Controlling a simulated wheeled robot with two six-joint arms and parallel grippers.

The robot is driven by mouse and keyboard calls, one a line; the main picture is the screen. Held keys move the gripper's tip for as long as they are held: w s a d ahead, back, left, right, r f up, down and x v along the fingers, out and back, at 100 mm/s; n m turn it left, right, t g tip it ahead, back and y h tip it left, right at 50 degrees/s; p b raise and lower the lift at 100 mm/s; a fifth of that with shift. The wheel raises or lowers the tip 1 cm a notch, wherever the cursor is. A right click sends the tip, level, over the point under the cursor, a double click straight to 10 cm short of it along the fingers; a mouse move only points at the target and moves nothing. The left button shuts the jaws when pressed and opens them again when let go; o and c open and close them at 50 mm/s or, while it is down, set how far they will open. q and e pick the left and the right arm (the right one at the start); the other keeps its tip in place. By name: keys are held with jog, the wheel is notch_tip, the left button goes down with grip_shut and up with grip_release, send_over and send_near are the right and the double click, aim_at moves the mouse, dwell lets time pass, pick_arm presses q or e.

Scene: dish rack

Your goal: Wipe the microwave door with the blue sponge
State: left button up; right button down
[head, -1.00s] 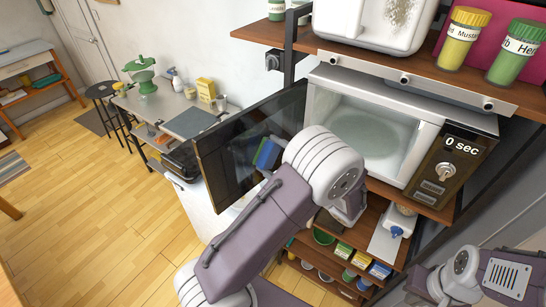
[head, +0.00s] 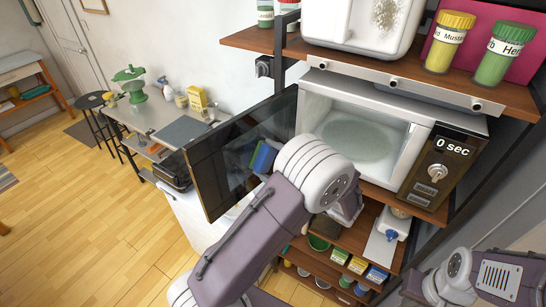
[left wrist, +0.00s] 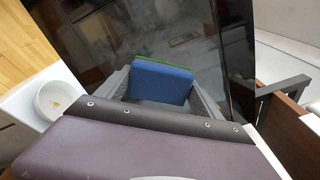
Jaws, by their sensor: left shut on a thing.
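The blue sponge (head: 263,158) with a green layer is in front of the dark glass of the open microwave door (head: 218,174). In the left wrist view the sponge (left wrist: 161,83) sits between the fingers of my left gripper (left wrist: 160,92), its green side toward the door glass (left wrist: 170,30). My left gripper is shut on the sponge; in the head view my forearm and wrist hide most of it. I cannot tell whether the sponge touches the glass. The microwave (head: 422,143) stands open and looks empty, its display reading "0 sec". My right arm shows at lower right, its gripper out of view.
A shelf with jars (head: 448,42) is above the microwave; lower shelves hold small boxes (head: 358,265) and a spray bottle (head: 391,227). A white bowl (left wrist: 58,100) stands on a white surface beside the door. A side table (head: 160,120) is beyond.

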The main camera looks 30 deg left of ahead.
pick_arm(q)
jog(key=shift+s+a, duration=0.15)
jog(key=shift+s, duration=0.75)
jog(key=shift+w+a+r+p, duration=0.1)
jog(key=shift+r+p, duration=0.2)
jog(key=shift+r, duration=0.25)
jog(key=shift+w+d, duration=0.25)
jog(key=shift+w, duration=0.7)
jog(key=shift+w+d, duration=0.25)
jog(key=shift+w, duration=0.7)
jog(key=shift+d, duration=0.1)
jog(key=shift+s+a+b, duration=0.25)
jog(key=shift+s+a, duration=0.05)
jog(key=shift+s, duration=0.65)
jog(key=shift+s+a+b, duration=0.25)
jog(key=shift+s+a, duration=0.05)
jog(key=shift+s, duration=0.65)
jog(key=shift+d, duration=0.1)
jog(key=shift+v, duration=2.75)
